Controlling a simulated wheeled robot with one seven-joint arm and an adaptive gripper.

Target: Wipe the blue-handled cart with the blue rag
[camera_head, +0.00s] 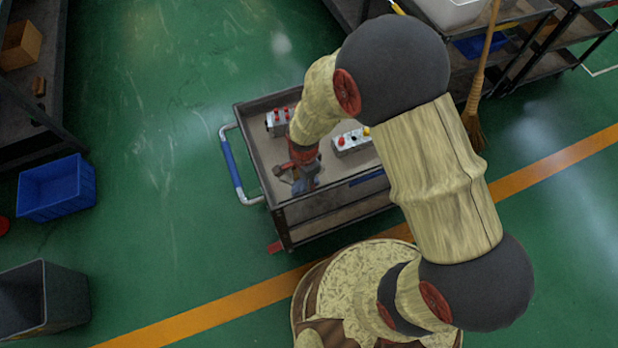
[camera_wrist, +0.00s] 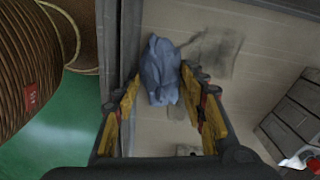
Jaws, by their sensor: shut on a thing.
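The blue-handled cart (camera_head: 265,153) stands near the middle of the head view, its blue handle (camera_head: 232,165) on its left end. Its beige top also fills most of the wrist view (camera_wrist: 265,45). My gripper (camera_head: 303,180) is over the cart's near left part, pointing down. In the wrist view my gripper (camera_wrist: 163,80) has its fingers on either side of the crumpled blue rag (camera_wrist: 158,62) and is shut on it. The rag is at or just above the top, near the dark rim; contact is unclear. A dark grey smudge (camera_wrist: 218,52) lies right of the rag.
Two grey control boxes with buttons (camera_head: 278,122) (camera_head: 351,141) stand on the cart top. A blue crate (camera_head: 57,188) and a dark bin (camera_head: 45,298) are on the floor at left. Shelves and a broom (camera_head: 474,110) stand at the back right.

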